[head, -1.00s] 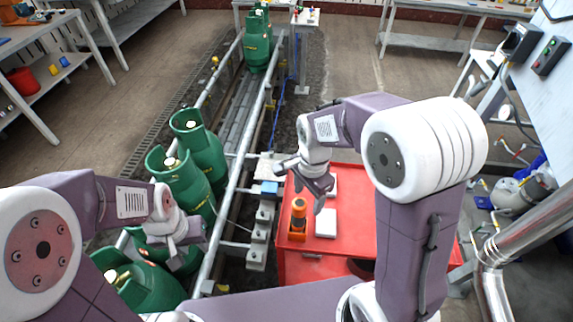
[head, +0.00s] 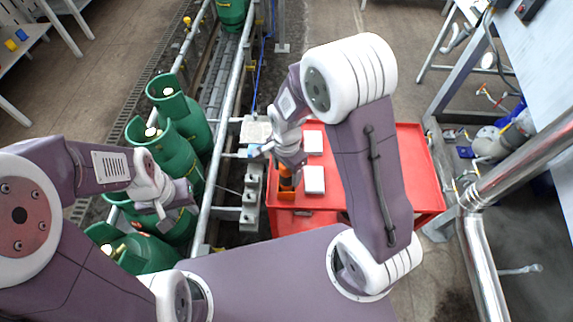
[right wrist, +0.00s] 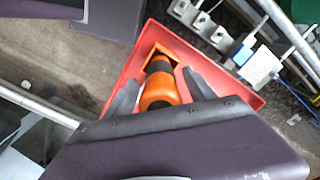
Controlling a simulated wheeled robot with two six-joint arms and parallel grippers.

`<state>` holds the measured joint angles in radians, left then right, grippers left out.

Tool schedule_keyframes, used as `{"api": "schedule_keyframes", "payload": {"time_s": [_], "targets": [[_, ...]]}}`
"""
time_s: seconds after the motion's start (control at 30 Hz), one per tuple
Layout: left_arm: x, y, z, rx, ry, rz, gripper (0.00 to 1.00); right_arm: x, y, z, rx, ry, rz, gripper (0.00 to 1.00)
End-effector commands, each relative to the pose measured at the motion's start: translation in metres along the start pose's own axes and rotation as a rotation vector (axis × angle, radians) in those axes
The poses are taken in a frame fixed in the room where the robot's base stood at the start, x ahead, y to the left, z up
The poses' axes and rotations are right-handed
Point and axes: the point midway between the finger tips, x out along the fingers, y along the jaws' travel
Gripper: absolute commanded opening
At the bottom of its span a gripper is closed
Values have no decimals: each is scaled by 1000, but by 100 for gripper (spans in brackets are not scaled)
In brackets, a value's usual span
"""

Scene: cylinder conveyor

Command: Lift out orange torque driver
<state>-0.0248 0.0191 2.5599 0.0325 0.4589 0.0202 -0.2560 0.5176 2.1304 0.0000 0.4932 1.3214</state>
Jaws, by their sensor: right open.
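The orange torque driver (right wrist: 160,86) stands in an orange holder (right wrist: 176,53) on the red cart; its body is orange with a dark section. In the head view the driver (head: 286,178) is partly hidden by my right gripper. My right gripper (right wrist: 166,78) is open, with one dark finger on each side of the driver in the right wrist view. I cannot tell whether the fingers touch it. My left gripper (head: 165,207) hangs over the green cylinders at the left, and its jaw state is unclear.
The red cart top (head: 350,140) also holds two white boxes (head: 314,180). Several green cylinders (head: 178,160) stand on the conveyor left of the cart, behind a metal rail (head: 222,130). Grey blocks (head: 250,200) stand between rail and cart. A metal pipe (head: 500,180) is at right.

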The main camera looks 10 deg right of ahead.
Motion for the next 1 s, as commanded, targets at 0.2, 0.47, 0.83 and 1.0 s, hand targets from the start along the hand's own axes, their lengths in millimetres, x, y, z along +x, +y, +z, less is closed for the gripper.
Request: {"api": "schedule_keyframes", "payload": {"time_s": [0.2,0.47,0.83,1.0], "targets": [[0,0,0,0,0,0,36,1,0,0,0,0,0,63],[0,0,0,0,0,0,36,0,0,0,0,0,0,0],[-1,0,0,0,0,0,36,0,0,0,0,0,0,0],[-9,0,-1,0,0,0,36,-9,0,0,0,0,-1,0]]}}
